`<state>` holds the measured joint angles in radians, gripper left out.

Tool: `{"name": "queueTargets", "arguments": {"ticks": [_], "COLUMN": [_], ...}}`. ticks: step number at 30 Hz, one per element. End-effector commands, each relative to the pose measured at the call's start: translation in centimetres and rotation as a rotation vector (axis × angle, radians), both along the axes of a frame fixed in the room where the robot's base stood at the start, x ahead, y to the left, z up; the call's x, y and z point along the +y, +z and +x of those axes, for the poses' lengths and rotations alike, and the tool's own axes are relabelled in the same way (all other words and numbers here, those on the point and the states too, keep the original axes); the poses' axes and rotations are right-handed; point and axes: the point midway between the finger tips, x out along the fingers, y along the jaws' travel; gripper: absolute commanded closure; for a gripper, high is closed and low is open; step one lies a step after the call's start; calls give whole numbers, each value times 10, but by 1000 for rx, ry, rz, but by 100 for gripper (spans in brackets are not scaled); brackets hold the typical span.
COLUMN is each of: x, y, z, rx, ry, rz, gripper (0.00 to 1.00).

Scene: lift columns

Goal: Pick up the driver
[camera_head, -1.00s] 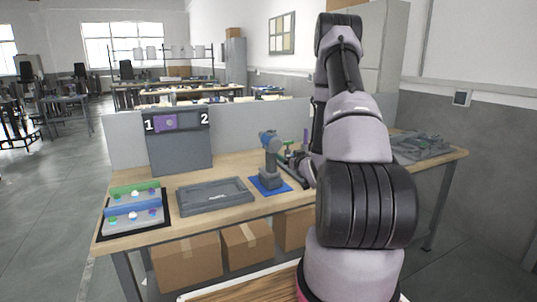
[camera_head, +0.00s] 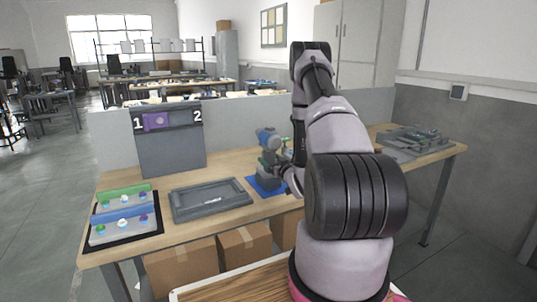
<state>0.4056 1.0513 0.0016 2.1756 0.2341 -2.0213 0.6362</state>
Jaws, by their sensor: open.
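The driver (camera_head: 268,155), a blue and dark grey power tool, stands upright on a blue mat (camera_head: 264,191) on the wooden workbench. My gripper (camera_head: 284,172) is at the driver's right side, low by its handle and base, partly hidden behind my arm. The jaws are open. I cannot tell whether they touch the driver or are around it.
A grey tray (camera_head: 209,199) lies left of the mat. Further left is a rack (camera_head: 124,213) with coloured pieces. A grey panel (camera_head: 170,145) marked 1 and 2 stands behind. Grey parts (camera_head: 414,141) lie at the bench's right end. Cardboard boxes (camera_head: 244,243) sit below.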

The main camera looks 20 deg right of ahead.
Motion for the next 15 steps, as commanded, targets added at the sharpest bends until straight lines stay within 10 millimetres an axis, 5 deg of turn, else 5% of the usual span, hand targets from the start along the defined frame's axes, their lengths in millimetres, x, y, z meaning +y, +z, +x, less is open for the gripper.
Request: {"name": "queueTargets", "arguments": {"ticks": [6, 15], "x": [7, 7], "y": [-3, -3], "z": [33, 41], "rx": [-1, 0], "ry": [3, 1], "rz": [-2, 0], "gripper": [15, 15]}}
